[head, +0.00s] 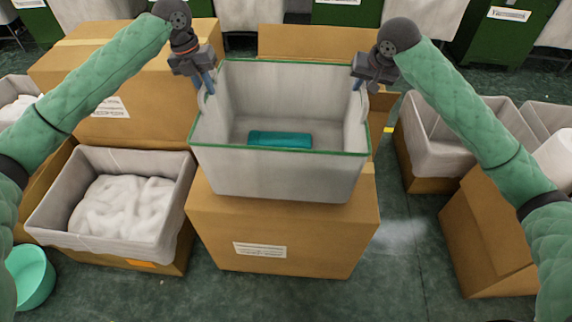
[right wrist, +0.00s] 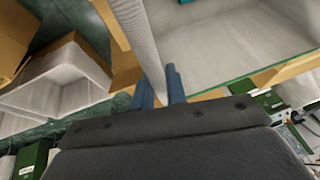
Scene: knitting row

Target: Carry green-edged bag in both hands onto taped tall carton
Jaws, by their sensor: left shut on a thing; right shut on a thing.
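The green-edged bag (head: 275,175) is a pale, open-topped liner with a green rim, and a teal block (head: 280,139) lies inside. My left gripper (head: 208,84) is shut on its left wall. My right gripper (head: 358,82) is shut on its right wall. In the right wrist view the bag's pale wall (right wrist: 135,30) runs between the blue fingers (right wrist: 160,88). The bag looks level above an open brown carton (head: 305,235), overlapping its top; any gap is unclear. A tall closed carton with tape (head: 98,36) along its top stands at the back left.
A lined carton with white fluffy material (head: 110,212) stands at the left. Another lined carton (head: 435,140) and a brown box (head: 490,235) stand at the right. A mint tub (head: 32,275) is at lower left. Green floor (head: 405,255) shows between the cartons at right.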

